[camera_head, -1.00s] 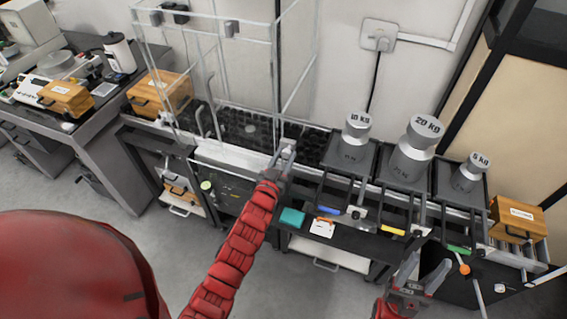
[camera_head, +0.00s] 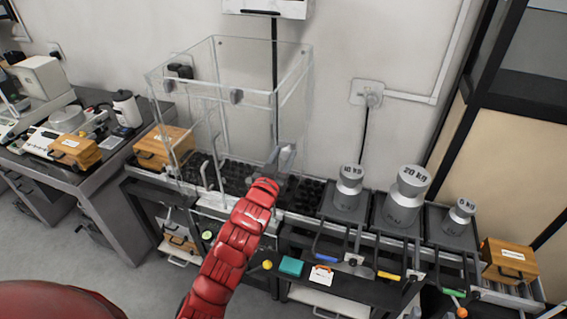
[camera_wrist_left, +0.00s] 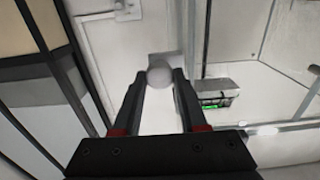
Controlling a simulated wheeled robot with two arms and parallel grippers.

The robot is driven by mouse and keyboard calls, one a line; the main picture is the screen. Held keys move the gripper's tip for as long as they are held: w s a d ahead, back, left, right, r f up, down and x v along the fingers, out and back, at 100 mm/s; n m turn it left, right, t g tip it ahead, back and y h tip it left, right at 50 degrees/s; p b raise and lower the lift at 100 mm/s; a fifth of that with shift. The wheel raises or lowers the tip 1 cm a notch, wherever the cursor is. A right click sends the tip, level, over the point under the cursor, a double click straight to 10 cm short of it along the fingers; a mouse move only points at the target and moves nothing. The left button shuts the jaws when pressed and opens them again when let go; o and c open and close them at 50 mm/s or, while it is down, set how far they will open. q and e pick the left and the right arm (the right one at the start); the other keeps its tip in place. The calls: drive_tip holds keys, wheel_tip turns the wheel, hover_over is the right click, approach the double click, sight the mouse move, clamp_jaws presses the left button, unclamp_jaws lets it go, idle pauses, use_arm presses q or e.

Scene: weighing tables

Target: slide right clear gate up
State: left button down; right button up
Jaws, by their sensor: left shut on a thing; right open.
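The clear gate enclosure (camera_head: 274,95) stands on the weighing bench, its panels see-through with pale edges. My left gripper (camera_head: 284,150) is at its right front corner, raised above the dark bed. In the left wrist view my left gripper (camera_wrist_left: 158,88) is shut on a round pale knob (camera_wrist_left: 160,72), which appears to belong to the right clear gate. The gate's own edges are hard to make out. Only what look like the fingertips of my right gripper (camera_head: 412,312) show at the bottom edge, away from the enclosure.
Weights marked 10 kg (camera_head: 347,190), 20 kg (camera_head: 404,200) and 5 kg (camera_head: 458,220) stand on dark trays to the right. A wooden box (camera_head: 508,262) is at the far right, another (camera_head: 163,148) left of the enclosure. Coloured handles line the bench front.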

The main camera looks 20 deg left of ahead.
use_arm(q)
drive_tip(key=shift+r, duration=0.45)
drive_tip(key=shift+c, duration=2.4)
unclamp_jaws()
drive_tip(key=shift+f, duration=0.1)
drive_tip(key=shift+f, duration=0.1)
drive_tip(key=shift+s+f, duration=0.1)
drive_tip(key=shift+s, duration=0.1)
drive_tip(key=s+p, duration=0.8)
drive_tip(key=s, duration=0.9)
drive_tip(key=shift+a, duration=0.3)
